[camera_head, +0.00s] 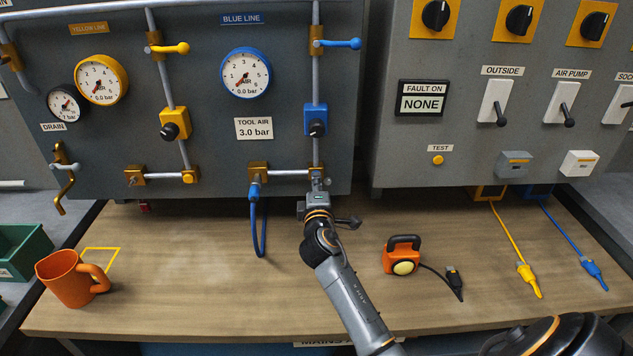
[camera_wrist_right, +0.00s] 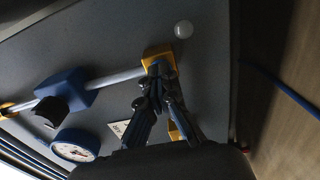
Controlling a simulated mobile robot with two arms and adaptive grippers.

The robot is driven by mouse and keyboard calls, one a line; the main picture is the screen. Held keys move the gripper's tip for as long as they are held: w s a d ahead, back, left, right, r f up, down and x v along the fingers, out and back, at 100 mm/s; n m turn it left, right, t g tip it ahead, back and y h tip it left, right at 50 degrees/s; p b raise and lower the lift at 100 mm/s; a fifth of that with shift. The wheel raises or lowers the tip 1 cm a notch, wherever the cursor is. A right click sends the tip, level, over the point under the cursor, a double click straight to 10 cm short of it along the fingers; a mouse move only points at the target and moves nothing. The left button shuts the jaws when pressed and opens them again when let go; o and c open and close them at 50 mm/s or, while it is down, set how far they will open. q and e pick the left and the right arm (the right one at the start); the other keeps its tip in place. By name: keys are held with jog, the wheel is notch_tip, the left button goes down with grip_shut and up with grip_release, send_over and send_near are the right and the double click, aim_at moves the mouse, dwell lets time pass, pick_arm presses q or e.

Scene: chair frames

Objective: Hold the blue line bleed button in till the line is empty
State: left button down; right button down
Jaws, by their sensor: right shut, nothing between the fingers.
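The blue line's lower brass block (camera_head: 317,169) sits at the foot of the blue line pipe, and it also shows in the wrist view (camera_wrist_right: 152,56). My right gripper (camera_head: 317,180) is shut and empty, with its fingertips (camera_wrist_right: 156,76) up against the front of this block. A small blue part, likely the bleed button (camera_wrist_right: 161,67), shows at the tips. The fingers mostly hide it, so how far it is pressed in I cannot tell. The blue line gauge (camera_head: 245,73) appears to read 0.0 bar, its needle pointing lower left. My left gripper is not in view.
A blue valve (camera_head: 316,119) and a blue lever (camera_head: 341,43) sit above on the same pipe. A blue hose (camera_head: 265,230) hangs left of my gripper. An orange mug (camera_head: 68,279) and an orange lamp (camera_head: 402,257) stand on the bench (camera_head: 200,290).

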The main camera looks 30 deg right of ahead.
jog(key=shift+r, duration=0.1)
dwell(0.3)
jog(key=p+v, duration=0.1)
jog(key=v, duration=0.4)
jog(key=shift+s, duration=0.15)
jog(key=shift+f, duration=0.2)
dwell(0.7)
